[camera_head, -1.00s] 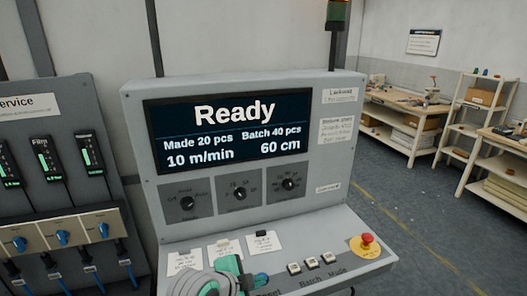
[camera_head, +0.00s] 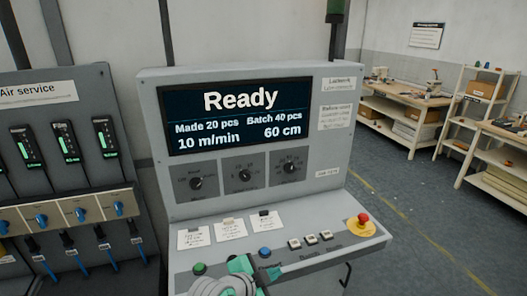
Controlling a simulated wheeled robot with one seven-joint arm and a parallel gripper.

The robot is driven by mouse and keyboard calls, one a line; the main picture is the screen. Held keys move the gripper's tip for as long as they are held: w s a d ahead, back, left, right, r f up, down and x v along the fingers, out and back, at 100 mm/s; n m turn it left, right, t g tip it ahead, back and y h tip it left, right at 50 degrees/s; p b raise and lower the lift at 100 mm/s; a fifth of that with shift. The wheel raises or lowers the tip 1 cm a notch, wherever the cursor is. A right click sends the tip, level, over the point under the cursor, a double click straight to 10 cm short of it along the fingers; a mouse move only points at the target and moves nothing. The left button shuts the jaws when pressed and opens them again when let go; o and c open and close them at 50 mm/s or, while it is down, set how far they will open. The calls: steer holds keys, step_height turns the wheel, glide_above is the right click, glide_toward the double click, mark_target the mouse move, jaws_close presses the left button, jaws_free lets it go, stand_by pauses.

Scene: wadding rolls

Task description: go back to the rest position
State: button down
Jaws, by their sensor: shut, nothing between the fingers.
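My gripper (camera_head: 262,273), teal and grey, shows at the bottom edge in front of the console's sloped desk. It is shut and holds nothing that I can see. My own grey arm covers part of the desk's front edge. The grey control console (camera_head: 157,120) stands upright in the middle. Its screen (camera_head: 240,115) reads Ready, Made 20 pcs, Batch 40 pcs, 10 m/min, 60 cm.
The desk carries a green button (camera_head: 199,269), a blue button (camera_head: 265,253), several white keys and a red emergency stop (camera_head: 363,219). An air service panel (camera_head: 75,160) stands left. Workbenches (camera_head: 405,115) and shelves stand right, with open floor (camera_head: 410,220) before them.

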steer(key=s+d+f+n+t, duration=0.2)
steer(key=d+f+n+t, duration=0.25)
steer(key=f+n, duration=0.2)
steer(key=s+f+n+t+y, duration=0.1)
steer(key=s+f+n+y, duration=0.3)
steer(key=s+f+n, duration=0.55)
steer(key=s+a+r+y, duration=0.1)
steer(key=s+a, duration=0.2)
steer(key=s, duration=1)
steer(key=s+a+r+m+t+y, duration=0.1)
steer(key=s+a, duration=0.3)
steer(key=s, duration=0.9)
steer(key=shift+r+m, duration=0.3)
steer(key=shift+r, duration=0.15)
steer(key=shift+s, duration=0.1)
